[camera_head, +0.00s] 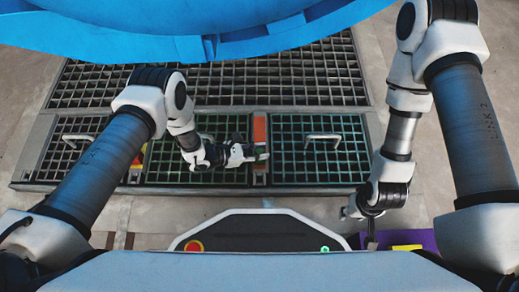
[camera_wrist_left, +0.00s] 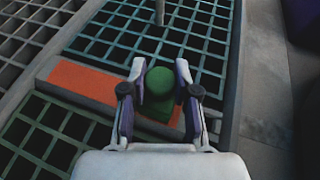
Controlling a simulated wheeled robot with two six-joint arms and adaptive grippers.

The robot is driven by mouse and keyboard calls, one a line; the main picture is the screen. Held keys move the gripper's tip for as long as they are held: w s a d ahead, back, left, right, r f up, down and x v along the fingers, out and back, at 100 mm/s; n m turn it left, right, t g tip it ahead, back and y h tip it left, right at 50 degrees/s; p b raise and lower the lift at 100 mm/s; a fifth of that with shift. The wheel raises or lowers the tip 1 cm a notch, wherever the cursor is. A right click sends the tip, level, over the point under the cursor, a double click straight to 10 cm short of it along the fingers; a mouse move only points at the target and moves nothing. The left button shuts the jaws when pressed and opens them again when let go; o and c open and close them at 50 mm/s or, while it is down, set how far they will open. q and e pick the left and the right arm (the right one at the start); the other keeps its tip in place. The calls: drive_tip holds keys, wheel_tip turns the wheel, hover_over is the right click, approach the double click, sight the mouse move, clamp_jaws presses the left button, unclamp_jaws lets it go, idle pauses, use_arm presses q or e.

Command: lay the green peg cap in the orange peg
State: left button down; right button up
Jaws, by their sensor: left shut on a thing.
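The green peg cap (camera_wrist_left: 159,84) is between the two fingers of my left gripper (camera_wrist_left: 158,90) in the left wrist view, and the fingers are shut on it. In the left wrist view the orange strip (camera_wrist_left: 88,84) runs under the cap and fingers. I cannot tell whether the cap touches it. My right gripper (camera_head: 362,214) is low at the right, its fingers unclear.
Green-edged floor grates with handles lie on both sides, with a right handle (camera_head: 322,137). A large blue curved body (camera_head: 190,30) hangs over the top. A purple and yellow thing (camera_head: 408,242) is at lower right. Concrete floor (camera_head: 440,190) is clear at right.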

use_arm(q)
drive_tip(key=shift+f, duration=0.15)
drive_tip(key=c, duration=0.8)
unclamp_jaws()
drive_tip(key=v, duration=1.2)
